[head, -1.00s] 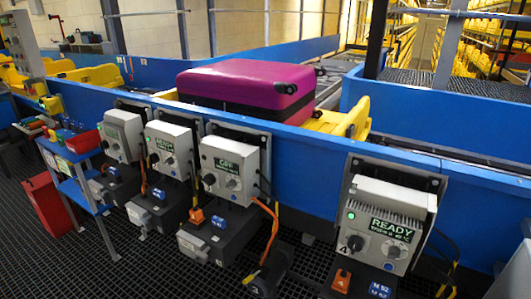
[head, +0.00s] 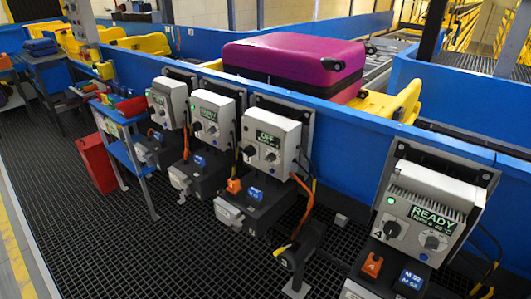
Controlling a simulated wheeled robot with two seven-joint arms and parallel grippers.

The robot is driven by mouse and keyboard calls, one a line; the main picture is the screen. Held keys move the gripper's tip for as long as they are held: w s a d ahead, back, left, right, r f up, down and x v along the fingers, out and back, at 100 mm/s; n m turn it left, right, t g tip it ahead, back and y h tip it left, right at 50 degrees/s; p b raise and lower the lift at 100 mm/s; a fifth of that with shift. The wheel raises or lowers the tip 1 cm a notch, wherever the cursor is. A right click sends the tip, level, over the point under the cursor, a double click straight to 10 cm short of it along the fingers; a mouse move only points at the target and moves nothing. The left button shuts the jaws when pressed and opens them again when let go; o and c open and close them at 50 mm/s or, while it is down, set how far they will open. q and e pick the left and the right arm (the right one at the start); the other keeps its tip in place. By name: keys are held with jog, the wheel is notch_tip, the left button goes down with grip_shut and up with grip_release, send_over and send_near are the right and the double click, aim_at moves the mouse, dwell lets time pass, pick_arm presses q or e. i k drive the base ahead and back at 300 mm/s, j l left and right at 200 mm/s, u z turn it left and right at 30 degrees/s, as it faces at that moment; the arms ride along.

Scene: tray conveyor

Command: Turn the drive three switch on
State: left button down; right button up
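Drive three seems to be the grey control box (head: 283,140) in the middle, third from the left, just before the box marked 4. Its display (head: 268,139) appears to read OFF. A dark rotary switch (head: 249,151) sits at the lower left of its face, with a grey knob (head: 270,157) beside it. The switch's exact pointer angle is too small to tell. Neither of my grippers is in view.
Drive four's box (head: 430,218) reads READY with a green light. Two similar boxes (head: 212,117) (head: 167,102) stand left. A purple suitcase (head: 292,55) lies on yellow trays behind the blue conveyor wall (head: 345,136). A blue cart (head: 124,152) stands left; dark grating floor in front is largely clear.

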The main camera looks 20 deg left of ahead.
aim_at(250, 150)
jog(key=i+j, duration=0.1)
jog(key=j, duration=0.35)
jog(key=i+j, duration=0.15)
jog(key=j, duration=0.25)
jog(key=i+j, duration=0.1)
jog(key=j, duration=0.35)
jog(key=i+j+z, duration=0.1)
jog(key=j, duration=0.3)
jog(key=i+j, duration=0.1)
jog(key=j, duration=0.35)
jog(key=i+j, duration=0.1)
jog(key=j, duration=0.35)
